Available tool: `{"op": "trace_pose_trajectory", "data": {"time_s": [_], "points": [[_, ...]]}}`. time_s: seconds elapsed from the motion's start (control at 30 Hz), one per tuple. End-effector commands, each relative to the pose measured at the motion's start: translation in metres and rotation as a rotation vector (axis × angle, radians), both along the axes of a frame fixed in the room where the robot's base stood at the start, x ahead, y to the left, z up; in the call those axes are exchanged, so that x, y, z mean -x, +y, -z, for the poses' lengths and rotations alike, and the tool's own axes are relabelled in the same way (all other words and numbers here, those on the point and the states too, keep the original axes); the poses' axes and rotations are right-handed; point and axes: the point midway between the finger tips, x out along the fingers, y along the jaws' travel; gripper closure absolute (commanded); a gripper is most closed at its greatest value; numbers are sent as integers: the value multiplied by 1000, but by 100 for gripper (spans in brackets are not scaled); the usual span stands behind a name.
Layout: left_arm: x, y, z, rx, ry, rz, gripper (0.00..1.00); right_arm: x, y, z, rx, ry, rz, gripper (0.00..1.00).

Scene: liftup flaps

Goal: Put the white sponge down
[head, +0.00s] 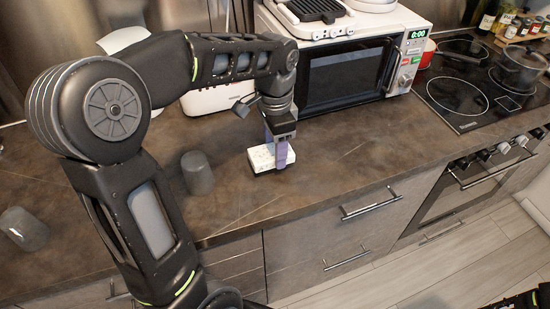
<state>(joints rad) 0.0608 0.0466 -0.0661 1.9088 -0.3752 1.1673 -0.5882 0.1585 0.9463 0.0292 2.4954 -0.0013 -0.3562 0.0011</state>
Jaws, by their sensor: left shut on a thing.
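The white sponge (262,159) is a small pale block with a dark underside, at the brown countertop in front of the microwave. My left gripper (281,152) points down and is shut on the sponge, with its purplish fingers over the sponge's right part. The sponge is at or just above the counter surface; I cannot tell whether it touches. My right gripper is not in view; only a dark piece of my body shows at the bottom right corner.
A white microwave (345,75) stands behind the gripper, with a grill on top. A cooktop (480,85) with pots is at the right. The counter (340,150) right of the sponge is clear.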

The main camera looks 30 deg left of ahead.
Motion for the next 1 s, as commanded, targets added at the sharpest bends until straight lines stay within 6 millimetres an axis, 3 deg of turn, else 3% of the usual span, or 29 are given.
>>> {"op": "trace_pose_trajectory", "data": {"time_s": [0.27, 0.6, 0.97, 1.0], "points": [[0, 0, 1, 0, 0, -1, 90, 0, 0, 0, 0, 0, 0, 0], [0, 0, 37, 2, 1, -1, 90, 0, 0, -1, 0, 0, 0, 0], [0, 0, 42, 1, 1, -1, 90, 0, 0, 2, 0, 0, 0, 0], [0, 0, 41, 1, -1, -1, 45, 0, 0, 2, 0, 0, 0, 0]]}}
